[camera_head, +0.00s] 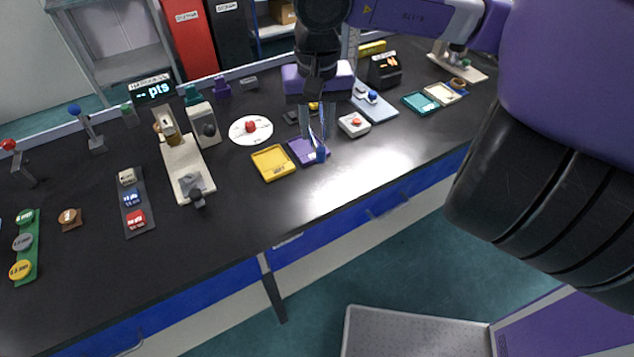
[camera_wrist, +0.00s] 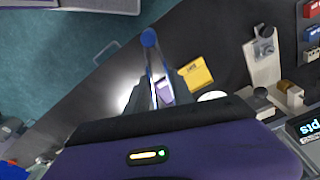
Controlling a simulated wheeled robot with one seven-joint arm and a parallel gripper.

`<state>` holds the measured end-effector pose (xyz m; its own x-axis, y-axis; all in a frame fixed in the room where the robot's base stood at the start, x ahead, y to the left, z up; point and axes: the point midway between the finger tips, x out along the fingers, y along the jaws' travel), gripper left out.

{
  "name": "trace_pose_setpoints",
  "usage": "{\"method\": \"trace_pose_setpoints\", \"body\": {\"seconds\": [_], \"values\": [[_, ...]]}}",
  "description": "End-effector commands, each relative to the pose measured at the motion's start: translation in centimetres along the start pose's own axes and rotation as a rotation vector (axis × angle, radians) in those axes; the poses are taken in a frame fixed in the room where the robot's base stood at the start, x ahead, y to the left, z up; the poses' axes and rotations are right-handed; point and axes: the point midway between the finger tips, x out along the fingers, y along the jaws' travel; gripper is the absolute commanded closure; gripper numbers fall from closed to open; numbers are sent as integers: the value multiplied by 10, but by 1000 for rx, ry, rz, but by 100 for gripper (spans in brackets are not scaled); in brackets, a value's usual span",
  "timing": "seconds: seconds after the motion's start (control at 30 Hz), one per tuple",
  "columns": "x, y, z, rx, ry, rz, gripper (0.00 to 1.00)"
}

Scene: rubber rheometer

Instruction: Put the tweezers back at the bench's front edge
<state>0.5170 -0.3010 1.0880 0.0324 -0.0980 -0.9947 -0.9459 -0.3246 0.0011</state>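The tweezers (camera_head: 320,149) are a thin silvery pair with a blue end, hanging from my gripper (camera_head: 318,112) over the purple tray (camera_head: 301,153). In the wrist view the tweezers (camera_wrist: 150,58) run out from between the dark fingers of my gripper (camera_wrist: 157,92), with the round blue end farthest away. My gripper appears shut on them; the exact contact is partly hidden. The bench (camera_head: 330,195) is black, and its front edge lies nearer to the camera than the trays, with bare surface between.
A yellow tray (camera_head: 272,163) lies left of the purple one. A white block with a red button (camera_head: 354,124) stands to the right. A white disc (camera_head: 251,130) and a beige device (camera_head: 186,168) are at the left. The bench front is clear.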

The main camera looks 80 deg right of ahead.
Motion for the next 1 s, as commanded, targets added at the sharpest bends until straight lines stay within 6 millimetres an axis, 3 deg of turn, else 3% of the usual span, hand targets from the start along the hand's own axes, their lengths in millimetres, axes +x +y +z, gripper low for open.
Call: {"method": "trace_pose_setpoints", "body": {"seconds": [0.3, 0.5, 1.0], "values": [[77, -1, 9, 5, -9, -3, 76], [117, 0, 13, 5, -6, -1, 76], [168, 0, 18, 5, -4, 0, 76]]}}
